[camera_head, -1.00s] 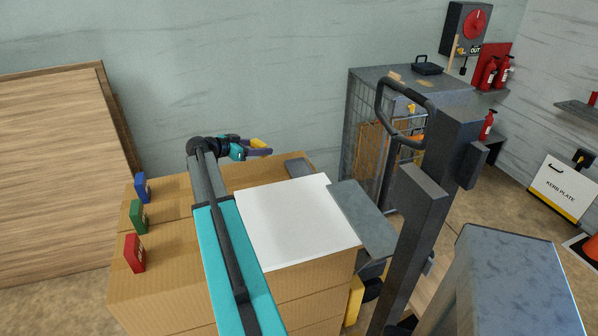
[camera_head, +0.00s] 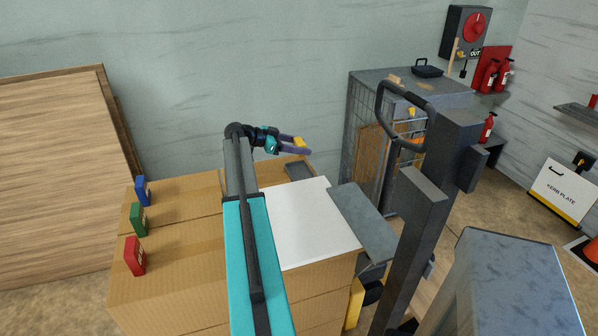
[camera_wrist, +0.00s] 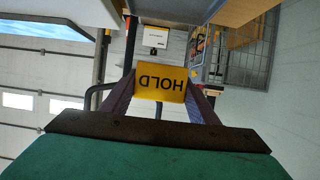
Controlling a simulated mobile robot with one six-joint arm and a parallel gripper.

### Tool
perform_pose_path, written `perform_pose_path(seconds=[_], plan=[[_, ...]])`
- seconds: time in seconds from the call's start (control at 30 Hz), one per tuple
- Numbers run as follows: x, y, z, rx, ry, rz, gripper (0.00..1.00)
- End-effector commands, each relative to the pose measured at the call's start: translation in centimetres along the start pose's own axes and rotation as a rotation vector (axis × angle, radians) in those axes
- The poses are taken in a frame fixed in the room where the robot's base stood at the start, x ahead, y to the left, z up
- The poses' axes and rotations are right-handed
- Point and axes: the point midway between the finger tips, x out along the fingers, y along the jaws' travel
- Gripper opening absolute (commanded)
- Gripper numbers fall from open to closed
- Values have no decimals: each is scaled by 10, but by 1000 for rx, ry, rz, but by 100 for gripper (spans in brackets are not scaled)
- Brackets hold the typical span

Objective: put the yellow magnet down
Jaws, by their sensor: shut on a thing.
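The yellow magnet (camera_wrist: 161,82), marked HOLD, sits between the two fingers of my gripper (camera_wrist: 160,90) in the wrist view; its lettering appears upside down there. In the head view my gripper (camera_head: 298,145) is shut on the yellow magnet (camera_head: 299,141), held above the far right end of the cardboard boxes, near a small grey plate (camera_head: 300,170). The underside of the magnet is hidden.
Blue (camera_head: 142,190), green (camera_head: 138,218) and red (camera_head: 134,256) magnets stand along the left of the boxes (camera_head: 180,245). A white sheet (camera_head: 310,225) lies on the right. A grey mesh cage (camera_head: 365,110) stands beyond, with a handled mast (camera_head: 420,220) in front.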

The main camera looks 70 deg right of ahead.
Motion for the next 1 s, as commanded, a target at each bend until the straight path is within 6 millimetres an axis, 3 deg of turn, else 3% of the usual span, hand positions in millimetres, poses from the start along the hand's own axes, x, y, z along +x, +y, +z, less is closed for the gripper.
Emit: perform_pose_path(seconds=[0.5,1.0], plan=[[21,0,50,-2,1,-1,32],[23,0,57,-1,0,-1,32]])
